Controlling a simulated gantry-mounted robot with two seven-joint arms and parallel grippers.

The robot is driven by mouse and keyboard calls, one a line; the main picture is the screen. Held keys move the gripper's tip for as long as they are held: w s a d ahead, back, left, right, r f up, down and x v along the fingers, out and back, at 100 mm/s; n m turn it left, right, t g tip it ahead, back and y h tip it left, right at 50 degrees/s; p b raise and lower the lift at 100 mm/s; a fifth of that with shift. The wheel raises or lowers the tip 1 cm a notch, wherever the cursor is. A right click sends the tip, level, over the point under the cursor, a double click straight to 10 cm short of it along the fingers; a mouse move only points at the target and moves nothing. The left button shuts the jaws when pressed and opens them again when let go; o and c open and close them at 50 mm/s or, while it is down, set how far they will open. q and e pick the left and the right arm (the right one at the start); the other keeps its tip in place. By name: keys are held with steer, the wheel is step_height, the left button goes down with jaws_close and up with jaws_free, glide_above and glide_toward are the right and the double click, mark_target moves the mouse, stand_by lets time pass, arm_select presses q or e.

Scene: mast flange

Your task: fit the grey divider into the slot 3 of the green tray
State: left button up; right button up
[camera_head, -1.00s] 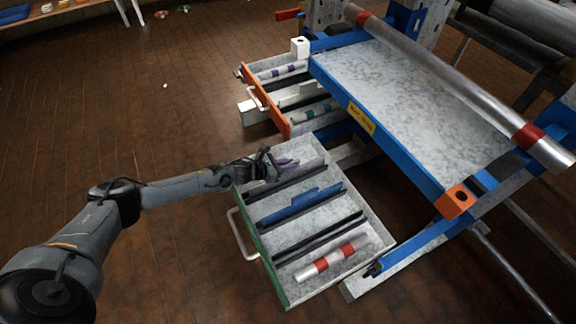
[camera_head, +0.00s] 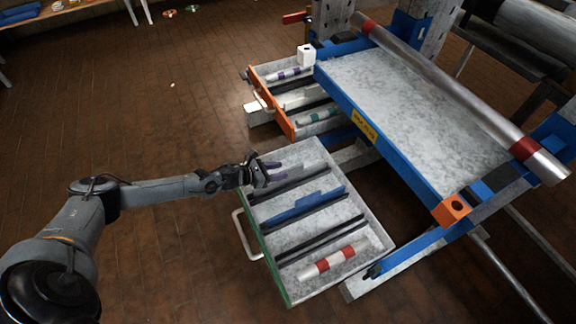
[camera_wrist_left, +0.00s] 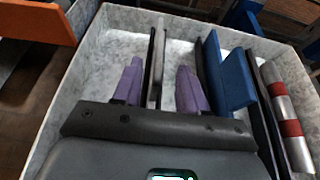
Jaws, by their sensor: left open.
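The green tray (camera_head: 269,262) is a pulled-out grey drawer with a green front edge and a pale handle. It holds dark slot rails, and a blue divider (camera_head: 306,207) stands across its middle. My left gripper (camera_head: 268,170) is over the tray's far left part. In the left wrist view, its purple fingertips (camera_wrist_left: 159,85) are open, one on each side of a thin upright grey divider (camera_wrist_left: 159,62). Gaps show between the fingers and the divider. A dark rail runs beside the divider; whether its lower edge is seated is hidden. My right gripper is not in view.
A silver cylinder with red bands (camera_head: 334,260) lies in the near compartment. An orange-fronted drawer (camera_head: 272,104) with banded cylinders is open behind the tray. A blue-edged table (camera_head: 400,110) overhangs to the right. Open brick floor lies to the left.

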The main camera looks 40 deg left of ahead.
arm_select(q)
steer(key=shift+p+v, duration=0.9)
steer(key=shift+v, duration=1.95)
